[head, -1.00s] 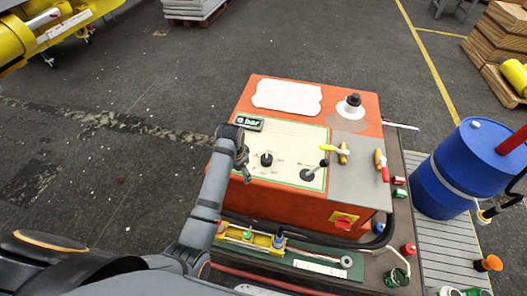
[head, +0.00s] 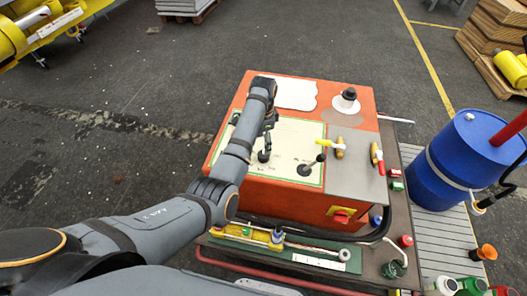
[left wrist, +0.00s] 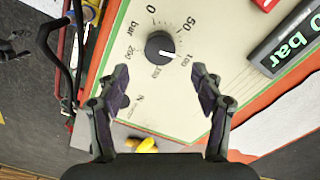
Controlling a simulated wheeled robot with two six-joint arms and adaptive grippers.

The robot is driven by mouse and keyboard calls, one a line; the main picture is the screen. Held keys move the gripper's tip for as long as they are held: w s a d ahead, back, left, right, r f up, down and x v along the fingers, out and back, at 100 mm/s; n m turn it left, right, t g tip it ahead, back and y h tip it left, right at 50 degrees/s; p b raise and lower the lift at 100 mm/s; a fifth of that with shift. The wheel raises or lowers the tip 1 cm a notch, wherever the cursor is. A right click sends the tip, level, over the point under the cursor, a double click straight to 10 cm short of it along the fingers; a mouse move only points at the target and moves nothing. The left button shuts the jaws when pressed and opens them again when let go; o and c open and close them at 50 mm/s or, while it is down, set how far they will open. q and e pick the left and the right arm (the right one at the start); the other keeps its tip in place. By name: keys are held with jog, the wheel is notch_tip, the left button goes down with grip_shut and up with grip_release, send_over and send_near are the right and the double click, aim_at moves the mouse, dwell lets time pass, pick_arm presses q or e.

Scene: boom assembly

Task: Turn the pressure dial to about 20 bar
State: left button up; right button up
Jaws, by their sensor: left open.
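The pressure dial is a black round knob (left wrist: 160,46) on a cream panel (left wrist: 115,110), ringed by printed numbers and "bar". Its white pointer mark faces near the 100 label in the left wrist view. In the head view the knob (head: 263,156) sits just below my left gripper (head: 267,136). That gripper is open and empty. In the left wrist view its fingers (left wrist: 162,88) are spread apart, with the knob ahead of the gap, not between the tips. A display (left wrist: 288,42) shows green text ending in "0 bar". My right gripper is not in view.
A blue barrel (head: 462,160) stands at the right. The floor left of the box is clear.

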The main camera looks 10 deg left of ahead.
aim_at(264, 156)
pick_arm(q)
notch_tip(264, 156, down, 7)
jog(key=shift+r, duration=0.1)
jog(key=c, duration=1.1)
